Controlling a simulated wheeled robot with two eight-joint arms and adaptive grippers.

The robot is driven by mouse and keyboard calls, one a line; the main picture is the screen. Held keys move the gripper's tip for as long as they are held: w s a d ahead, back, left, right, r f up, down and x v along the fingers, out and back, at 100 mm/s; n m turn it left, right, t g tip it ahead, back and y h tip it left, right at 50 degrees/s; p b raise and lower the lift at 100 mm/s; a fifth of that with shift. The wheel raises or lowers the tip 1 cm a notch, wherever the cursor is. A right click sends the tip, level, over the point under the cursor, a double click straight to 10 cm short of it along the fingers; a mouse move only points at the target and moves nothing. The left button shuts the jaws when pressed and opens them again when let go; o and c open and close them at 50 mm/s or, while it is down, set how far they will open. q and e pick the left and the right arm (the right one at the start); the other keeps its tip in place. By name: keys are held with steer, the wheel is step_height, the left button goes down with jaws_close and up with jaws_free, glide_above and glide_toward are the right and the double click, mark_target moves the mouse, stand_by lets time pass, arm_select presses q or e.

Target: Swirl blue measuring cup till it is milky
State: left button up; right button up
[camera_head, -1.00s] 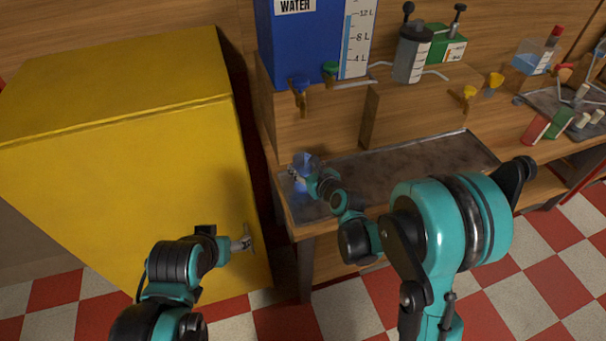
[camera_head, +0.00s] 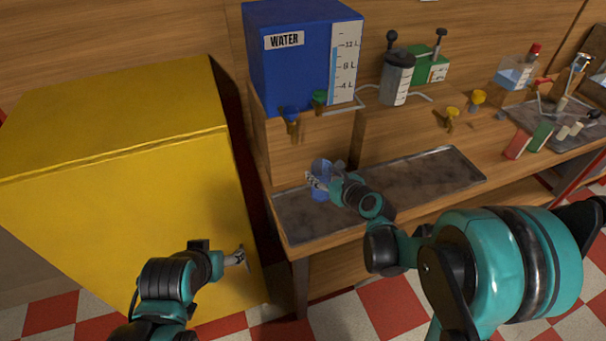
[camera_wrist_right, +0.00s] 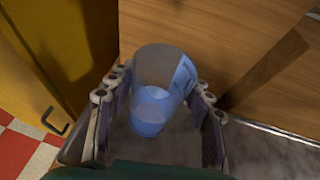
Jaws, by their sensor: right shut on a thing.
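The blue measuring cup (camera_head: 321,180) is a clear bluish cup over the left part of the sunken metal tray on the bench. My right gripper (camera_head: 318,181) is shut on its sides. In the right wrist view the cup (camera_wrist_right: 158,92) stands between the two fingers (camera_wrist_right: 158,115), with bluish liquid low inside; I cannot tell whether the liquid is cloudy. Whether the cup's base touches the tray is hard to tell. My left gripper (camera_head: 236,257) is in front of the yellow cabinet, apart from the cup; its fingers are too small to read.
A blue water tank (camera_head: 300,55) with blue and green taps stands behind the cup. The yellow cabinet (camera_head: 110,170) is at left. A grey lidded jar (camera_head: 396,80) and yellow taps (camera_head: 478,97) are at the back. The tray's right part (camera_head: 440,170) is clear.

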steer(key=d+r+p, duration=0.3)
steer(key=r+p, duration=0.2)
steer(key=r, duration=0.2)
steer(key=shift+s+d+r, duration=0.25)
steer(key=shift+s+d, duration=0.1)
steer(key=shift+s, duration=0.1)
